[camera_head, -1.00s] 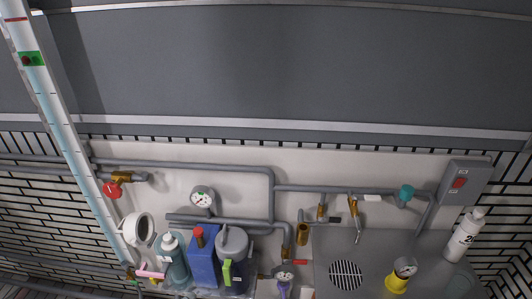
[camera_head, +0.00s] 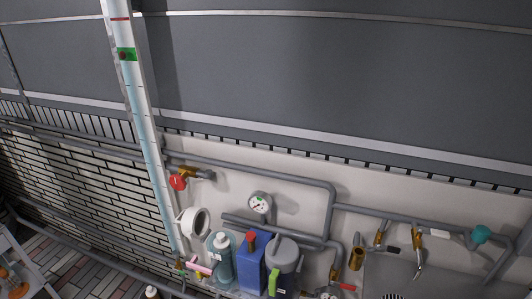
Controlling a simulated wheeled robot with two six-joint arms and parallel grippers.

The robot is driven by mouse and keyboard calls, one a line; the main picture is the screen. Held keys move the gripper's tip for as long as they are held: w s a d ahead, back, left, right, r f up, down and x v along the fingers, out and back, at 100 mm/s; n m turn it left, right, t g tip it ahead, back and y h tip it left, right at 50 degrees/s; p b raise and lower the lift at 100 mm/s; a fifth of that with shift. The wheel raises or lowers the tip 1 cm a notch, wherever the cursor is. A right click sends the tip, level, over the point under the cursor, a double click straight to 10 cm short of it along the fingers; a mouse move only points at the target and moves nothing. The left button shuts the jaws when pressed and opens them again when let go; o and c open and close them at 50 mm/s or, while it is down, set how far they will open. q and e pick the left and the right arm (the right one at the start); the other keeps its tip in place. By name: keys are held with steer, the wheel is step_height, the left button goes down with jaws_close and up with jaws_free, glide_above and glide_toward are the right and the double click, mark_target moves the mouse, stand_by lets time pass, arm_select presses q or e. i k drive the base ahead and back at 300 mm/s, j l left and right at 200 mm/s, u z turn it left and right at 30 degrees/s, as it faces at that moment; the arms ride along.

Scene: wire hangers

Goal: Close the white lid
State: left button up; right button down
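No thing in view is clearly a white lid. A white round ring-shaped part (camera_head: 195,222) sits low on the wall beside the tall clear tube; I cannot tell whether it is a lid. The teal bottle (camera_head: 220,257) below it has a pale cap (camera_head: 222,240). A small bottle with a white top (camera_head: 152,292) shows at the bottom edge, mostly cut off. Neither of my grippers is in view.
A blue container (camera_head: 251,266) with a red cap and a grey jug (camera_head: 284,262) stand beside the teal bottle. Grey pipes, a gauge (camera_head: 260,204) and a red-handled valve (camera_head: 178,183) line the wall. A shelf or cart edge (camera_head: 22,262) shows lower left above a brick floor.

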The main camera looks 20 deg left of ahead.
mark_target(191, 224)
steer(key=j+z, duration=0.15)
steer(key=z, duration=0.15)
steer(key=j+z, duration=0.4)
steer(key=j, duration=0.35)
steer(key=k+j+z, duration=0.1)
steer(key=j, duration=0.3)
steer(key=j+z, duration=0.1)
steer(key=j, duration=0.35)
steer(key=k+j+z, duration=0.15)
steer(key=j, duration=0.25)
steer(key=k+j+z, duration=0.1)
steer(key=j, duration=0.35)
steer(key=k+j, duration=0.1)
steer(key=j, duration=0.35)
steer(key=k+j, duration=0.15)
steer(key=j, duration=0.3)
steer(key=k+j, duration=0.1)
steer(key=j, duration=0.3)
